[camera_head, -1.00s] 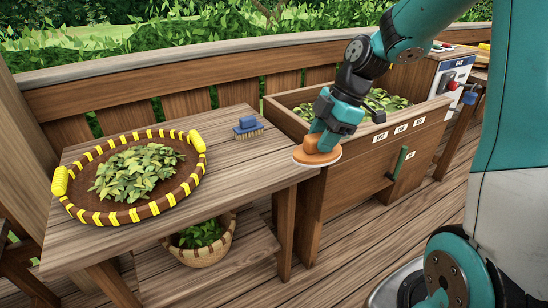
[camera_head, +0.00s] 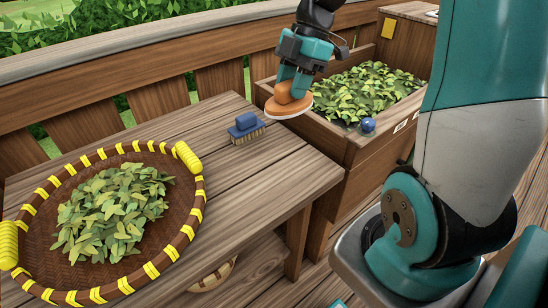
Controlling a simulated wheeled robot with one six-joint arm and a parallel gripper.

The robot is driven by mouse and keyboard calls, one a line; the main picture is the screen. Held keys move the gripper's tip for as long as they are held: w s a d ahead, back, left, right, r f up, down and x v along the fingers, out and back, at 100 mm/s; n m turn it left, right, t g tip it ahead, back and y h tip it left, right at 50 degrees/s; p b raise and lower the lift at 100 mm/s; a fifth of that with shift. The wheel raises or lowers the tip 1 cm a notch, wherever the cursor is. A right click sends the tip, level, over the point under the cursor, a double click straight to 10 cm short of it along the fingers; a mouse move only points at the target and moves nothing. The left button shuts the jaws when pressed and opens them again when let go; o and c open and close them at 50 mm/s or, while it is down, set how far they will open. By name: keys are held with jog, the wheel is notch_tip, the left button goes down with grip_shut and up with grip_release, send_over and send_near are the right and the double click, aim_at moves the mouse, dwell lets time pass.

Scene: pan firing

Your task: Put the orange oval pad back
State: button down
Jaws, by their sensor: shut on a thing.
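The orange oval pad (camera_head: 288,103) has a rounded orange top and a pale flat underside. My gripper (camera_head: 292,88) is shut on its top and holds it roughly level. The pad is at the right end of the wooden table (camera_head: 285,165), near the wall of the leaf-filled wooden box. I cannot tell whether its underside touches the table or hangs just above it. The gripper's fingers partly hide the top of the pad.
A blue brush (camera_head: 246,128) stands on the table left of the pad. A round woven tray (camera_head: 35,205) with yellow wrapping holds leaves at left. The wooden box (camera_head: 350,155) holds leaves, with a blue ball (camera_head: 367,125) at its near edge. The table's front right is clear.

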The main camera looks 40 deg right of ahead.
jog(key=shift+w, duration=0.3)
jog(key=shift+d, duration=0.1)
jog(key=shift+f, duration=0.15)
notch_tip(320, 180, down, 19)
jog(key=shift+f+b, duration=0.15)
jog(key=shift+b, duration=0.5)
jog(key=c, duration=0.8)
grip_release()
